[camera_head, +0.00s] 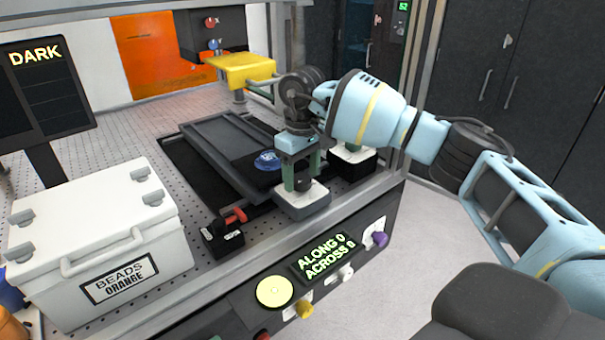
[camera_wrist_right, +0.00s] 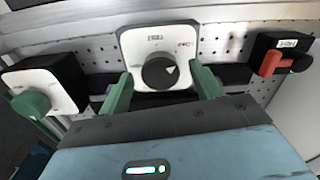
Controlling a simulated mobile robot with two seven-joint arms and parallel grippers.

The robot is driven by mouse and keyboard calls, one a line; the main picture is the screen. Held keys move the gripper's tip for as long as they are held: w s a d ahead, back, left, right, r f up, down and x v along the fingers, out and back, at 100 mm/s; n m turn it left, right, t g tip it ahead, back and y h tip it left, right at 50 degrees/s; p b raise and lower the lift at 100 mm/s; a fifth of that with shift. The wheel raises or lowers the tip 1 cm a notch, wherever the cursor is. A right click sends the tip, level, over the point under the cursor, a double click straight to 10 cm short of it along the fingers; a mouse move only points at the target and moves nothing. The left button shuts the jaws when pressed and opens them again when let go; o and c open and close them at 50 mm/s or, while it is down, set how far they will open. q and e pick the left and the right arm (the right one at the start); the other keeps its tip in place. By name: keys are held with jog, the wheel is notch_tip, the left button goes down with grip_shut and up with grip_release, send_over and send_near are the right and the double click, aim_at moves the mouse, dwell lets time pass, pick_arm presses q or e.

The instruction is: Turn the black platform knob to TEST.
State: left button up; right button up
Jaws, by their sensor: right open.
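The black platform knob (camera_wrist_right: 158,73) sits on a white plate (camera_wrist_right: 140,45) with small labels I cannot read clearly. A pale pointer mark on the knob faces right. My right gripper (camera_wrist_right: 163,90) is open, with one green finger on each side of the knob; I cannot tell whether they touch it. In the head view, the right gripper (camera_head: 302,176) points down over the knob's grey box (camera_head: 303,206), and the knob (camera_head: 304,186) shows between the fingers. My left gripper is not in view.
A green knob (camera_wrist_right: 32,103) is on the neighbouring box. A red lever (camera_wrist_right: 270,62) stands on a black box at the other side. A dark platform (camera_head: 205,150) lies behind. A white bead case (camera_head: 100,215) stands left. The front panel has a display (camera_head: 325,257).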

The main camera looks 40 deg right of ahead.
jog(key=shift+f, duration=0.45)
jog(key=shift+c, duration=0.5)
jog(key=c, duration=0.9)
jog(key=shift+r+m, duration=0.1)
jog(key=shift+m, duration=0.3)
